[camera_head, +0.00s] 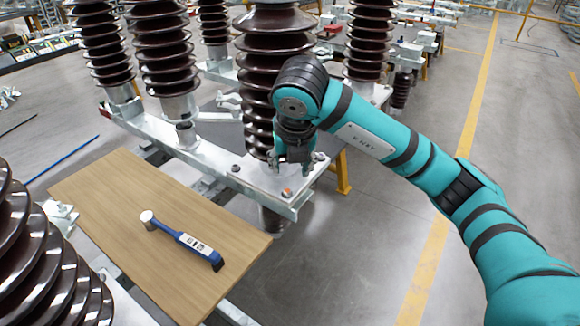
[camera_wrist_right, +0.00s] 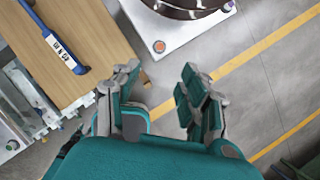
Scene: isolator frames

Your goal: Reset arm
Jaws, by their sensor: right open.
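My right arm comes in from the right in the head view, and its gripper (camera_head: 294,165) points down over the end of the metal isolator frame (camera_head: 215,160). In the right wrist view the right gripper (camera_wrist_right: 160,90) is open, with nothing between its fingers. My left gripper is not in view. Tall brown ribbed isolators (camera_head: 165,45) stand on the frame. The frame end with a bolt (camera_wrist_right: 159,46) also shows in the right wrist view.
A wooden board (camera_head: 120,190) at the lower left carries a blue-handled tool with a white head (camera_head: 185,240). Another ribbed isolator (camera_head: 40,265) is at the bottom left. Open grey floor (camera_head: 370,235) with a yellow line (camera_head: 425,275) is on the right.

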